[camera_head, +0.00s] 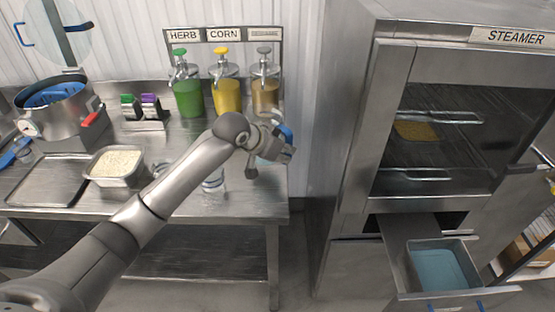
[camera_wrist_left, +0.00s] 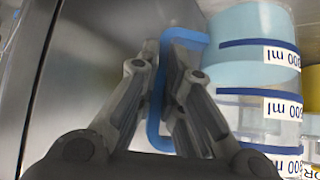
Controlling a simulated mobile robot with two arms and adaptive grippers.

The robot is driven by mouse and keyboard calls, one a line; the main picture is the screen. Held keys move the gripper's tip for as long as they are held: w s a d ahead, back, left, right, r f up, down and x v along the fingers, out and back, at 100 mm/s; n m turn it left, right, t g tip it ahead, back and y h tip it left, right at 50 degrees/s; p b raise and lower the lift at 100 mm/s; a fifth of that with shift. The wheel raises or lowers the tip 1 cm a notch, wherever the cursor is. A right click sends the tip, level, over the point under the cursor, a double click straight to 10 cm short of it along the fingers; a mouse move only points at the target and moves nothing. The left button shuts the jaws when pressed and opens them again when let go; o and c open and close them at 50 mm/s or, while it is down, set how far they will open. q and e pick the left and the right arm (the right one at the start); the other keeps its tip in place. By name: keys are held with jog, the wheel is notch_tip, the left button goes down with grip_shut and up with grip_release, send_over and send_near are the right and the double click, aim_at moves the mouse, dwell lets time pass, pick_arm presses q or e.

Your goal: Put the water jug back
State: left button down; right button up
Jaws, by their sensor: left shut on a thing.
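My left gripper (camera_head: 273,145) is above the right end of the steel table. It is shut on the blue handle of the water jug (camera_head: 286,133). In the left wrist view my left gripper (camera_wrist_left: 165,95) has its fingers on both sides of the blue handle (camera_wrist_left: 156,110). The clear water jug (camera_wrist_left: 250,55) shows beside it, with pale blue in it, dark blue bands and "ml" labels. In the head view most of the jug is hidden by the gripper. My right gripper is not in view.
The steel table (camera_head: 262,203) holds a rice pan (camera_head: 115,166), a flat tray (camera_head: 45,185), a pot (camera_head: 60,108) and green, yellow and brown pump dispensers (camera_head: 227,95). A clear container (camera_head: 213,183) is partly behind my arm. The steamer's lower drawer (camera_head: 405,268) is open, with pale blue inside.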

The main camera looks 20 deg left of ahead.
pick_arm(q)
jog(key=f, duration=0.1)
jog(key=a+f+p, duration=0.1)
jog(key=f, duration=0.1)
jog(key=w+a+f, duration=0.1)
jog(key=shift+f+p, duration=0.3)
jog(key=shift+p, duration=0.1)
jog(key=shift+f, duration=0.3)
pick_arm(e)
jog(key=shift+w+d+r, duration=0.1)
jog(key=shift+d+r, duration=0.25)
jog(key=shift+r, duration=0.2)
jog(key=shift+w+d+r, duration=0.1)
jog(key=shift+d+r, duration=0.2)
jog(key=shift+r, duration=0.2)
pick_arm(q)
jog(key=shift+f, duration=0.15)
jog(key=c, duration=1.6)
grip_release()
jog(key=shift+f, duration=0.1)
jog(key=shift+c, duration=0.2)
jog(key=shift+o, duration=0.4)
jog(key=shift+s, duration=0.1)
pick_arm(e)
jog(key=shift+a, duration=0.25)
